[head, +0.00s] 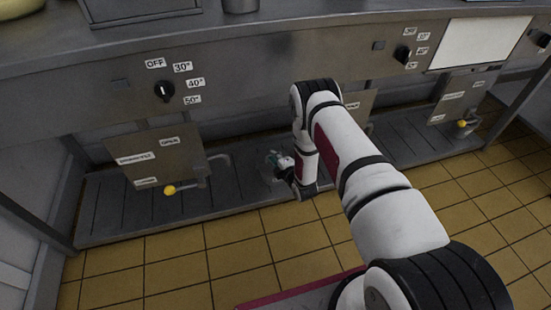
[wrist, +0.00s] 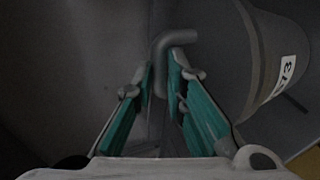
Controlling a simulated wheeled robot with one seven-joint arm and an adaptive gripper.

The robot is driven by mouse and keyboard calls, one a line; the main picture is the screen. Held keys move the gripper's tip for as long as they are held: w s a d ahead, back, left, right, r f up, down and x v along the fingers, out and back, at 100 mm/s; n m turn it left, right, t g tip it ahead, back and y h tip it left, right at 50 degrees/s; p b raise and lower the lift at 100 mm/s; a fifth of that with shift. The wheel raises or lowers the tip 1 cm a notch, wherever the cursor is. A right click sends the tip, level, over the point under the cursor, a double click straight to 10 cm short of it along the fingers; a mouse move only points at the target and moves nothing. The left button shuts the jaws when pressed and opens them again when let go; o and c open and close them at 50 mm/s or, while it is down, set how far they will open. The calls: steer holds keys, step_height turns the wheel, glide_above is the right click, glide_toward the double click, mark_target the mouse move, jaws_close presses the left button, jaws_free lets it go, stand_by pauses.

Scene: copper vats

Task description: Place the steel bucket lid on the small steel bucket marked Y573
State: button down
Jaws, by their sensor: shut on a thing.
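My gripper (wrist: 160,82) is shut on a bent grey rod, which looks like the handle of the steel bucket lid (wrist: 174,40). The lid's flat part is hard to make out in the dark wrist view. A steel bucket (wrist: 253,60) stands at the right of the wrist view, beside my fingers and apart from them. Its white label is partly cut off; the end reads like 73. In the head view my gripper (head: 279,163) is low over the slatted shelf, beyond my arm. The lid and bucket are not clear there.
The slatted metal shelf (head: 240,203) runs low under the steel counter (head: 250,75). A hinged panel (head: 155,160) and a yellow-ended tap (head: 171,190) are left of my gripper. Yellow floor tiles (head: 205,245) lie open in front.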

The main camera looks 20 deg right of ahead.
steer(key=c, duration=1.6)
jaws_free()
steer(key=shift+f, duration=0.1)
steer(key=p+v, duration=0.4)
steer(key=v, duration=0.8)
steer(key=shift+p, duration=0.4)
